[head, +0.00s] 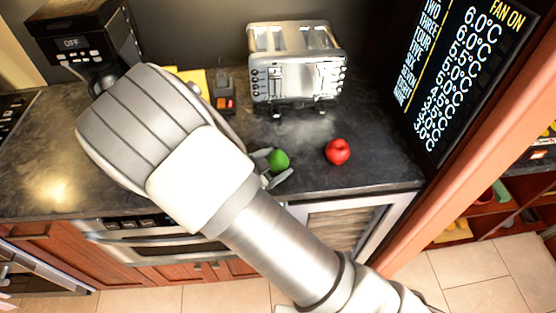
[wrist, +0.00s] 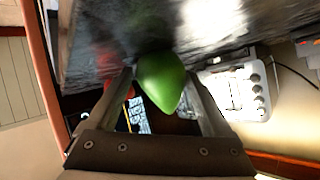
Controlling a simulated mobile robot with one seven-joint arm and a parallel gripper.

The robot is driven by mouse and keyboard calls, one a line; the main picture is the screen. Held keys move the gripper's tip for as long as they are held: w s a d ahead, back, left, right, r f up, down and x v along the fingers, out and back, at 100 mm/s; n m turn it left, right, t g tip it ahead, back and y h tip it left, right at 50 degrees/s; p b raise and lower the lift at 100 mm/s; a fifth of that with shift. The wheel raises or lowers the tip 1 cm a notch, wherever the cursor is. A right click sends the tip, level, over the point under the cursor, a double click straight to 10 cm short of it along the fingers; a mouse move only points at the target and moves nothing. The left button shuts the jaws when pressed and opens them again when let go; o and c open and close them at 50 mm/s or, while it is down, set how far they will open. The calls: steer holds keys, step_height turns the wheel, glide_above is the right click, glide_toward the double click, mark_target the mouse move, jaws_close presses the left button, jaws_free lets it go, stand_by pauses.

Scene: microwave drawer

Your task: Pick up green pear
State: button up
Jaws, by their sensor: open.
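The green pear (head: 278,160) lies on the dark countertop (head: 375,165) near its front edge, partly hidden by my arm in the head view. In the wrist view the pear (wrist: 161,80) sits between the two fingers of my gripper (wrist: 158,100), near their tips. The fingers are apart, one on each side of it; I cannot tell whether either touches it. In the head view my gripper (head: 274,172) reaches the pear from the left, with much of it hidden behind my arm.
A red apple (head: 338,151) lies on the counter right of the pear. A silver toaster (head: 296,70) stands behind them. A coffee machine (head: 85,45) is at the back left. A black panel with temperature readings (head: 455,70) stands at the right.

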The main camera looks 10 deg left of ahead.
steer(key=c, duration=1.3)
